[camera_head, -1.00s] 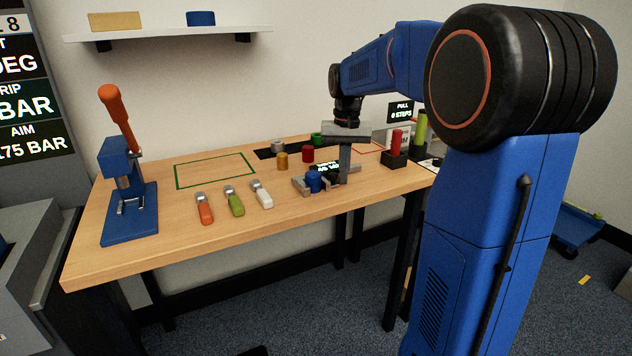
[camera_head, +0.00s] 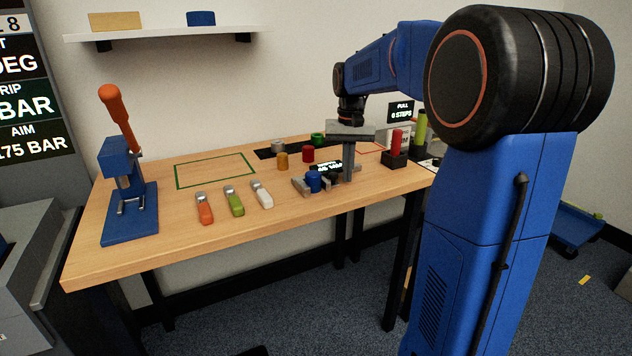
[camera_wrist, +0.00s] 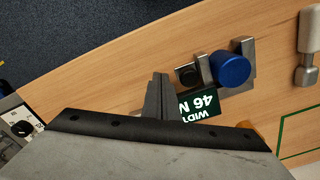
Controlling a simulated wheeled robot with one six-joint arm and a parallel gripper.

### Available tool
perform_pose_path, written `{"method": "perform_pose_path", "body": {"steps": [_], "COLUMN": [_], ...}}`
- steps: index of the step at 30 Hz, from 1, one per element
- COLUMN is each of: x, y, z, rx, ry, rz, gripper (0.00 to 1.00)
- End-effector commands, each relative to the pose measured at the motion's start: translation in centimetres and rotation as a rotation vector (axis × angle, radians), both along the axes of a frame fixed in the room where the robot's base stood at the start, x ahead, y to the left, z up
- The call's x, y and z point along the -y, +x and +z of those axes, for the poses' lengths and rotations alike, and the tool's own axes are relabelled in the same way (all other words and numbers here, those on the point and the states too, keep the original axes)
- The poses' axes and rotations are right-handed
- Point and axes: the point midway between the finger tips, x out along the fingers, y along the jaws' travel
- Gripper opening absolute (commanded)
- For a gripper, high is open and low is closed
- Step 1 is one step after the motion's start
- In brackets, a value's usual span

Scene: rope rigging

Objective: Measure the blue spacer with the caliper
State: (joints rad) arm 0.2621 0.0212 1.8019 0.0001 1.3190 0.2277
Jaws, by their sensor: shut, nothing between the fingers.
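The blue spacer (camera_head: 314,182) stands upright on the table between the grey jaws of the caliper (camera_head: 300,186). In the wrist view the spacer (camera_wrist: 231,68) sits between the caliper's two jaws (camera_wrist: 249,60), close to both; I cannot tell whether both touch it. The caliper's dark display (camera_wrist: 199,104) reads "WIDTH" and "46" with the rest cut off or unclear. My gripper (camera_head: 348,178) points down just right of the caliper in the head view, shut and empty. Its closed fingers (camera_wrist: 158,95) show beside the caliper's sliding end in the wrist view.
Orange, green and white-handled tools (camera_head: 234,202) lie left of the caliper. A block with a red cylinder (camera_head: 396,140) stands to the right. A blue lever press (camera_head: 130,210) is far left. A green-outlined area (camera_head: 215,170) is bare.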

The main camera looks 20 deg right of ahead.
Motion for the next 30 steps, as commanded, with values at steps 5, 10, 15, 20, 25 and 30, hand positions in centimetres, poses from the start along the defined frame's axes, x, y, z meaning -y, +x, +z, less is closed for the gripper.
{"method": "perform_pose_path", "body": {"steps": [5,10,15,20,25,30], "x": [0.0,0.0,0.0,0.0,0.0,0.0], "y": [0.0,0.0,0.0,0.0,0.0,0.0], "z": [1.1,2.3,3.3,4.4,5.5,6.4], "rx": [0.001,0.002,0.002,0.002,0.001,0.001], "ry": [0.000,-0.001,-0.001,-0.001,0.000,0.000], "rz": [0.000,0.000,0.000,0.000,0.000,0.000], "gripper": [0.00,0.00,0.00,0.00,0.00,0.00]}}
